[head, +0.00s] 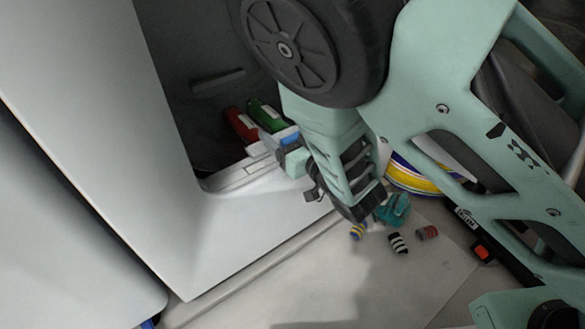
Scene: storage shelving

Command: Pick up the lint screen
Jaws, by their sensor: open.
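My gripper (338,203) is at the end of my arm, just below the centre of the head view. It hangs over the edge of a pale ledge and points down. Its jaws are open, but the fingertips are small and dark and partly hidden by the wrist, and nothing is seen between them. I cannot pick out the lint screen for certain. My arm covers much of the centre and right, and could hide it.
A red bottle (240,124) and a green bottle (264,115) lie in the dark recess behind a white ledge (235,215). Striped cylinders (398,243), a teal item (396,207) and a multicoloured round object (412,178) are below right. A white panel (90,110) fills the left.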

